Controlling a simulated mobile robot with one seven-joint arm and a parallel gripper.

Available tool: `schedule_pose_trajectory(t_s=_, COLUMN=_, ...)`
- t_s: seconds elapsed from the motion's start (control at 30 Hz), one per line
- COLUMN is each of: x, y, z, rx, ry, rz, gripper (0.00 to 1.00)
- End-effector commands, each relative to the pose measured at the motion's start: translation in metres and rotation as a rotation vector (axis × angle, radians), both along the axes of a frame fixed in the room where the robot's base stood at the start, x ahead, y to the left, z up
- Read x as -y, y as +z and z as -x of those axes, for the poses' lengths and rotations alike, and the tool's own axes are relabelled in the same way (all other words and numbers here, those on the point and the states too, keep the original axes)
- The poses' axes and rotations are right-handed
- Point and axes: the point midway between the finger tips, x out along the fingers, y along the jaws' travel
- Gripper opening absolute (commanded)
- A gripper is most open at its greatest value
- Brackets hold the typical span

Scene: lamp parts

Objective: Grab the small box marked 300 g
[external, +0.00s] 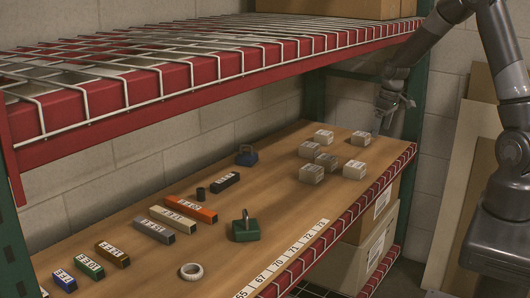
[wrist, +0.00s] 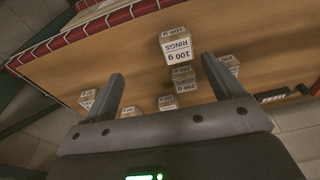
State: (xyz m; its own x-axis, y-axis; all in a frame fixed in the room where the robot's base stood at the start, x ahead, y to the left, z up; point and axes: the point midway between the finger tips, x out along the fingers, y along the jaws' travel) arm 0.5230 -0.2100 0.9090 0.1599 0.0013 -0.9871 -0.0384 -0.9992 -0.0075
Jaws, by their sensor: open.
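Several small pale boxes stand in a loose group at the right end of the wooden shelf, one of them (external: 355,170) near the front edge. In the wrist view the closest box (wrist: 175,45) reads 100 g RINGS. Another (wrist: 183,87) seems to read 250 g CUPS. Labels on the others, such as the right one (wrist: 230,65) and the far left one (wrist: 87,98), are too small to read surely, so I cannot tell which is marked 300 g. My gripper (external: 380,122) is open and empty, above the shelf's right end. Its two fingers (wrist: 163,68) are spread.
A red beam with wire mesh (external: 200,75) hangs above the shelf. A green post (external: 412,110) stands near my arm.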

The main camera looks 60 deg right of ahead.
Motion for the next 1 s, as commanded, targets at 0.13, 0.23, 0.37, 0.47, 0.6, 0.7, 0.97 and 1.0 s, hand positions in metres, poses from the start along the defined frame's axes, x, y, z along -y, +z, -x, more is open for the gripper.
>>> schedule_pose_trajectory(t_s=0.13, x=0.038, y=-0.048, z=-0.019, rx=-0.014, ry=-0.011, rz=-0.023, gripper=0.85)
schedule_pose_trajectory(t_s=0.23, x=0.062, y=-0.075, z=-0.038, rx=-0.002, ry=-0.014, rz=-0.034, gripper=0.85)
schedule_pose_trajectory(t_s=0.37, x=0.098, y=-0.099, z=-0.079, rx=0.05, ry=-0.02, rz=-0.043, gripper=0.85)
schedule_pose_trajectory(t_s=0.47, x=0.127, y=-0.105, z=-0.121, rx=0.114, ry=-0.024, rz=-0.044, gripper=0.85)
schedule_pose_trajectory(t_s=0.6, x=0.163, y=-0.097, z=-0.172, rx=0.196, ry=-0.029, rz=-0.04, gripper=0.85)
schedule_pose_trajectory(t_s=0.7, x=0.182, y=-0.088, z=-0.201, rx=0.236, ry=-0.023, rz=-0.035, gripper=0.85)
schedule_pose_trajectory(t_s=0.97, x=0.214, y=-0.07, z=-0.247, rx=0.257, ry=0.033, rz=-0.011, gripper=0.85)
schedule_pose_trajectory(t_s=1.0, x=0.216, y=-0.068, z=-0.251, rx=0.253, ry=0.043, rz=-0.007, gripper=0.85)
